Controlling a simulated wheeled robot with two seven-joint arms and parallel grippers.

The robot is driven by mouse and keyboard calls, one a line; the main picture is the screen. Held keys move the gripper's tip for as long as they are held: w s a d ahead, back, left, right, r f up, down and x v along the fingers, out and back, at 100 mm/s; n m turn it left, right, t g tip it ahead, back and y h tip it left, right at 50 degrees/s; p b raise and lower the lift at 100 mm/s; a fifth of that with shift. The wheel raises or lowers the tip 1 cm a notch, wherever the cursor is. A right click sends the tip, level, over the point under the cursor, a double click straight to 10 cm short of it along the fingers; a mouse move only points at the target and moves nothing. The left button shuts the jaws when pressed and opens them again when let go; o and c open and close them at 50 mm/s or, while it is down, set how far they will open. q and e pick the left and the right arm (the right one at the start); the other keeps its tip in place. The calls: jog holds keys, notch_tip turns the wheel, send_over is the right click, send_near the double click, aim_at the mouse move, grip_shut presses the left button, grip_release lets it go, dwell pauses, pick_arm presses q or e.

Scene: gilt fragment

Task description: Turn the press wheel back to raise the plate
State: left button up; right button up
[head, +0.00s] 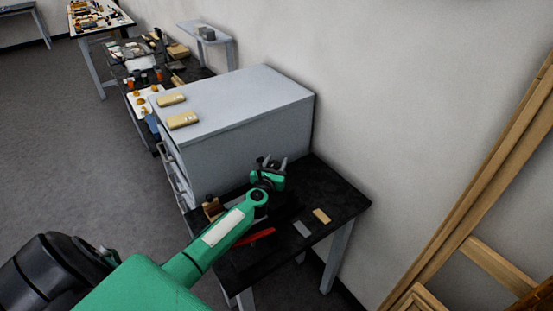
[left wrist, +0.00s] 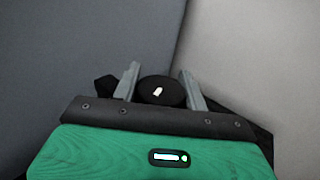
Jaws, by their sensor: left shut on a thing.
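My left gripper (head: 271,162) is over the back of the black table, beside the grey cabinet. In the left wrist view, its two grey fingers (left wrist: 160,84) stand on either side of a dark round part (left wrist: 158,95) with a small white mark. The gripper is shut on this part, which appears to be the press wheel. My green arm and gripper hide most of the press in the head view, so I cannot tell the plate's height. My right gripper is in neither view.
The black table (head: 345,200) carries a red-handled tool (head: 254,237), a grey flat piece (head: 302,229), a tan block (head: 321,216) and a small brown item (head: 212,207). The grey cabinet (head: 240,105) stands close on the left, the wall behind. A wooden frame leans at right.

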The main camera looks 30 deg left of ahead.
pick_arm(q)
jog(key=shift+a+n+y, duration=0.1)
jog(key=shift+n+y, duration=0.3)
jog(key=shift+y, duration=0.2)
jog(key=o, duration=1)
jog(key=shift+s, duration=0.1)
jog(key=shift+s+d, duration=0.2)
jog(key=shift+s, duration=0.1)
jog(key=b+v, duration=0.1)
jog(key=v, duration=1.2)
jog(key=shift+r, duration=0.2)
